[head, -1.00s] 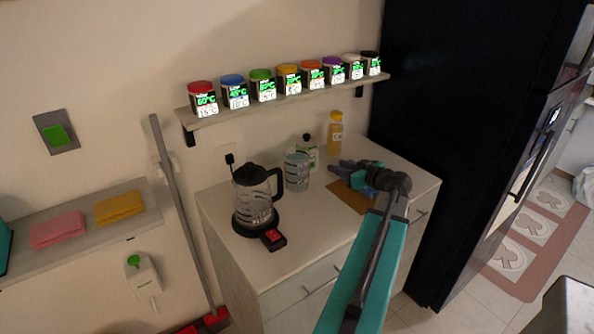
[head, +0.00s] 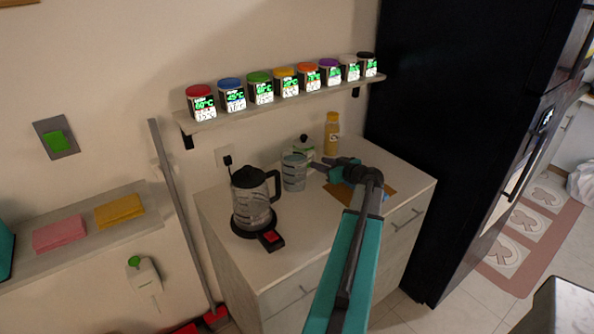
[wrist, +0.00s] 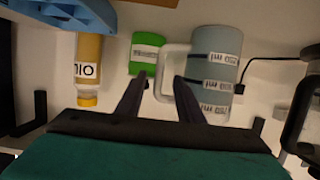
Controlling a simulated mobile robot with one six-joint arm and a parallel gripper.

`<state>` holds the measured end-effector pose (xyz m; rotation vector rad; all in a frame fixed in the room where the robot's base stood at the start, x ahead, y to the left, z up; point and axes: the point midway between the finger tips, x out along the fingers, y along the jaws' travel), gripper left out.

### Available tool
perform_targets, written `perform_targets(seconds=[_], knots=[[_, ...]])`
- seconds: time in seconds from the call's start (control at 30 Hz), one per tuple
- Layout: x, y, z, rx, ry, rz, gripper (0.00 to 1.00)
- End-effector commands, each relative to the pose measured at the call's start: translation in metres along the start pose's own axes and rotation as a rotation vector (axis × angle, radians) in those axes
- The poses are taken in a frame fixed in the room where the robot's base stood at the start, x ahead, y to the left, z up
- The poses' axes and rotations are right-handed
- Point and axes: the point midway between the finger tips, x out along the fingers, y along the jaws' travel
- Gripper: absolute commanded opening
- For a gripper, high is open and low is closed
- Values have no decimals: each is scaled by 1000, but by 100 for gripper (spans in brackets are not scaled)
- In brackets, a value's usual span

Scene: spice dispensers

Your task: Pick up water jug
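The water jug (head: 293,172) is a clear grey-blue measuring jug with "ml" labels, standing on the counter beside the kettle. In the wrist view the jug (wrist: 212,50) is right of centre, its pale handle on the side toward my fingers. My gripper (head: 322,164) is open and empty, just right of the jug. In the wrist view my gripper (wrist: 161,80) has its fingers spread; the right finger overlaps the handle in the picture. I cannot tell whether it touches.
A black electric kettle (head: 250,195) stands left of the jug. A spice shelf (head: 280,103) hangs above. A brown board (head: 345,195) lies at the right.

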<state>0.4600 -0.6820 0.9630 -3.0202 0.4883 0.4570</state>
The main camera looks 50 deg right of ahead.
Motion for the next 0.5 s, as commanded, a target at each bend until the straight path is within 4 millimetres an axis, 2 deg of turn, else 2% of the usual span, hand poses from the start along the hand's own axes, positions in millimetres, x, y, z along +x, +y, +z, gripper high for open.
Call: perform_targets(seconds=[0.5], knots=[[6, 0, -2, 0, 0, 0, 34]])
